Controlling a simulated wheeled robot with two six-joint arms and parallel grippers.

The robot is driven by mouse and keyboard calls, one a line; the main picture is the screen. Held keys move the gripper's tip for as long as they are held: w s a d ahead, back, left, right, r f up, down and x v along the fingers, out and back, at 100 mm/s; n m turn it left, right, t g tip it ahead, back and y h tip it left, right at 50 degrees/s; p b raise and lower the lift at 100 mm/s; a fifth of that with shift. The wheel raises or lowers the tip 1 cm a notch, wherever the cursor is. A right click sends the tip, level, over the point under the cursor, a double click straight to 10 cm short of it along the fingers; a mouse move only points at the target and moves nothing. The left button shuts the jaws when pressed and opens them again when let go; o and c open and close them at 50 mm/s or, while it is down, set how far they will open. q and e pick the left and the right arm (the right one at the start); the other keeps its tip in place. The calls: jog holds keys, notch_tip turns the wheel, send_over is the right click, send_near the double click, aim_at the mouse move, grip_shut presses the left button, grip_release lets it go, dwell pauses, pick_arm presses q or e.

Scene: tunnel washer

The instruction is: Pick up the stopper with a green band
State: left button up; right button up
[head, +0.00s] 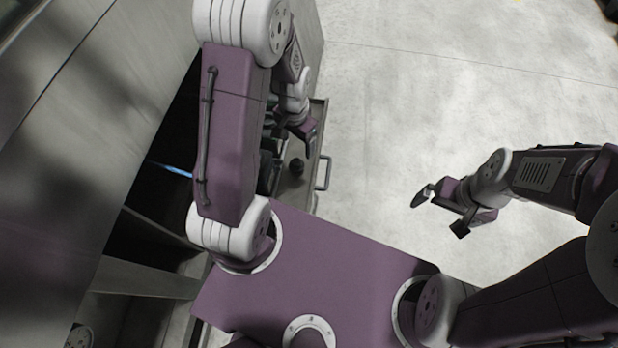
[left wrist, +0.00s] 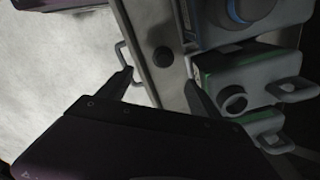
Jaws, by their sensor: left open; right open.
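In the left wrist view, grey blocks with loop handles stand at the right. One block (left wrist: 225,72) has a green edge, and another (left wrist: 268,127) below it also shows green. I cannot tell which, if either, is the stopper. A small dark round piece (left wrist: 163,57) sits on a pale metal surface between my fingers' lines; no band is visible on it. It also shows in the head view (head: 296,166). My left gripper (left wrist: 158,74) is open and empty, above the drawer-like tray. My right gripper (head: 438,212) is open and empty over bare floor.
The tray (head: 292,192) has a handle (head: 324,173) on its outer side. A blue-marked block (left wrist: 225,18) stands at the top right in the left wrist view. A large metal housing (head: 75,90) borders the left. The floor (head: 460,90) is clear to the right.

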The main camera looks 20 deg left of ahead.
pick_arm(q)
jog(key=f, duration=0.1)
jog(key=f+b, duration=0.1)
jog(key=f, duration=0.2)
jog(key=shift+s+a, duration=0.15)
jog(key=shift+s, duration=0.15)
pick_arm(e)
notch_tip(320, 180, down, 3)
jog(key=shift+f, duration=0.2)
